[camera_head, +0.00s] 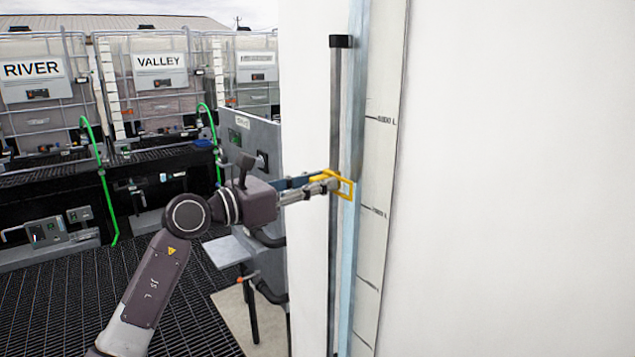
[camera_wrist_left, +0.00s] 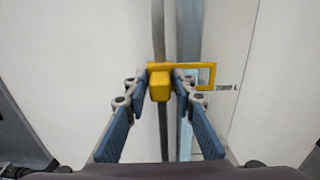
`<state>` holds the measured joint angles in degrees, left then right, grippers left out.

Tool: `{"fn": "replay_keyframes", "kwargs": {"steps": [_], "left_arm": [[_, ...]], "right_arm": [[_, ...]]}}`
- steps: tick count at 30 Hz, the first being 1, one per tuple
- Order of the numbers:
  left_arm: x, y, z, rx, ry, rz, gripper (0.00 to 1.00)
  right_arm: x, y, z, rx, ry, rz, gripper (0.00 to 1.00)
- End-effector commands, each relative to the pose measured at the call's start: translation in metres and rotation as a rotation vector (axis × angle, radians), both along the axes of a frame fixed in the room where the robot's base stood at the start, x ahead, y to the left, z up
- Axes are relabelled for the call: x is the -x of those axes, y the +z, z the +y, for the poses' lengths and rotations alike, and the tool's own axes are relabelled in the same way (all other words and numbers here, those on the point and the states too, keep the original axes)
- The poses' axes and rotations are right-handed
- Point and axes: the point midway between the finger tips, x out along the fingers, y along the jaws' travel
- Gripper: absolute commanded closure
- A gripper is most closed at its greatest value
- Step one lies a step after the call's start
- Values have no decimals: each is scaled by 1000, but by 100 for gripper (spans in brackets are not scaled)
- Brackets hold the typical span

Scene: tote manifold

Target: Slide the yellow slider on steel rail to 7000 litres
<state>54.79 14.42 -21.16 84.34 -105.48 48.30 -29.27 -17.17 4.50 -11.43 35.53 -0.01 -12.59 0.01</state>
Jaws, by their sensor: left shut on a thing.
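The yellow slider (camera_head: 345,188) sits on the dark steel rail (camera_head: 335,110), which runs upright on a white tank wall beside a pale blue strip (camera_head: 352,250). My left gripper (camera_head: 327,183) is shut on the slider. In the left wrist view, the slider's block (camera_wrist_left: 160,85) lies between my fingertips (camera_wrist_left: 161,84), and its open yellow frame (camera_wrist_left: 207,76) reaches right over the strip to the scale. A small litre label (camera_wrist_left: 228,88) stands just right of and slightly below the frame; its first digit is blurred. My right gripper is not in view.
The scale (camera_head: 385,120) carries several marks, with one labelled mark above the slider and another below. A grey panel (camera_head: 250,140) stands left of the rail. Caged tanks signed RIVER (camera_head: 33,70) and VALLEY (camera_head: 160,60), with green hoses (camera_head: 103,180), stand behind the grating floor.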

Motion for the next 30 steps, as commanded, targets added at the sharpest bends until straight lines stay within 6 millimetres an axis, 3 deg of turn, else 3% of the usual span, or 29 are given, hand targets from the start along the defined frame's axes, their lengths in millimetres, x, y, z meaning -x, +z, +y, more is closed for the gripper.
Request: {"fn": "replay_keyframes", "kwargs": {"steps": [1, 7, 18, 19, 21, 30], "left_arm": [[0, -13, 1, -2, 1, 0, 100], [0, -38, 1, -2, 0, 1, 100], [0, -39, 0, 0, 0, 1, 100], [0, -39, 0, 0, 0, 1, 75], [0, -39, 0, 0, 0, 1, 67], [0, -39, 1, 0, 0, 0, 65]], "right_arm": [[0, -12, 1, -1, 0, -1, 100], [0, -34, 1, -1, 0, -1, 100], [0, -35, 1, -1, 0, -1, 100], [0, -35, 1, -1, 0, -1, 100], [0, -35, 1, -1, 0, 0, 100], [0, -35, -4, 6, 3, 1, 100]]}}
